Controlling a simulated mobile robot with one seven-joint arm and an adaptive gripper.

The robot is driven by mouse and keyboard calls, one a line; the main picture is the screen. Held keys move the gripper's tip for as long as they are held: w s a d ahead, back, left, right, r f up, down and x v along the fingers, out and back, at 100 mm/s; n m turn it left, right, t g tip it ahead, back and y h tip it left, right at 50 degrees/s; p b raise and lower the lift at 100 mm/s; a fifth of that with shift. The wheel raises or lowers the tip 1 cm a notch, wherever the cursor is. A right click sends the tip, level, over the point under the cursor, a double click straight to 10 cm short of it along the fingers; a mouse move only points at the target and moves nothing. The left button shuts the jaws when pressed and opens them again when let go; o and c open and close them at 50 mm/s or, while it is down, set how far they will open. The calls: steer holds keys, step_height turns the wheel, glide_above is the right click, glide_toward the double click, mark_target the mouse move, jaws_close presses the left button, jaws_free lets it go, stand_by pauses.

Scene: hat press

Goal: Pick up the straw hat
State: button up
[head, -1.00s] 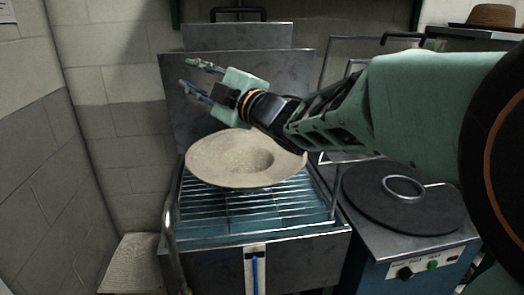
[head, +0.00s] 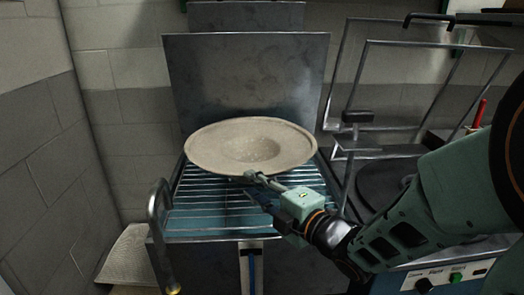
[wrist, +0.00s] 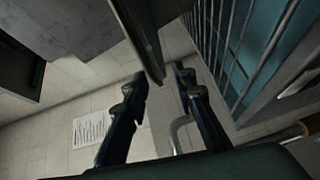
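The straw hat (head: 215,140) is pale beige with a wide round brim and a hollow in its middle. It sits over the wire rack (head: 195,215) in the head view. My gripper (head: 255,180) is at the front edge of the brim, coming from the lower right. In the wrist view my gripper's two fingers (wrist: 160,80) stand apart. A dark edge, seemingly the hat brim (wrist: 141,32), reaches in between their tips. I cannot tell whether either finger touches it.
A metal panel (head: 245,75) stands upright behind the rack. A curved metal handle (head: 157,215) rises at the front left. A machine with a dark round plate (head: 378,190) and metal frames stands at the right. A wall is on the left.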

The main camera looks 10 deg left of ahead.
glide_toward(220, 165)
steer(key=x, duration=0.5)
steer(key=shift+b, duration=0.4)
jaws_close()
